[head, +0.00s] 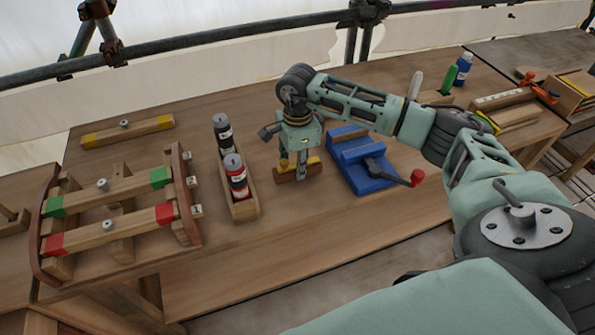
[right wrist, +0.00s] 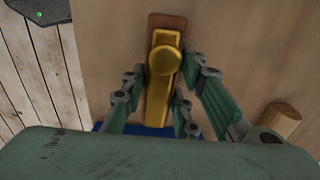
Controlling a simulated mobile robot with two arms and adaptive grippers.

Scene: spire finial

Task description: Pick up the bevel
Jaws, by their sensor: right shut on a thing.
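The bevel (head: 287,175) is a short brown wooden piece with yellow metal on top. In the head view it is on or just above the bench, between the bottle rack and the blue vise. Whether the bevel is clear of the bench I cannot tell. My left gripper is out of view.
A blue vise (head: 366,165) with a red-knobbed handle is close on the right. A wooden frame (head: 112,222) with green-ended and red-ended bars lies far left. The front bench is clear.

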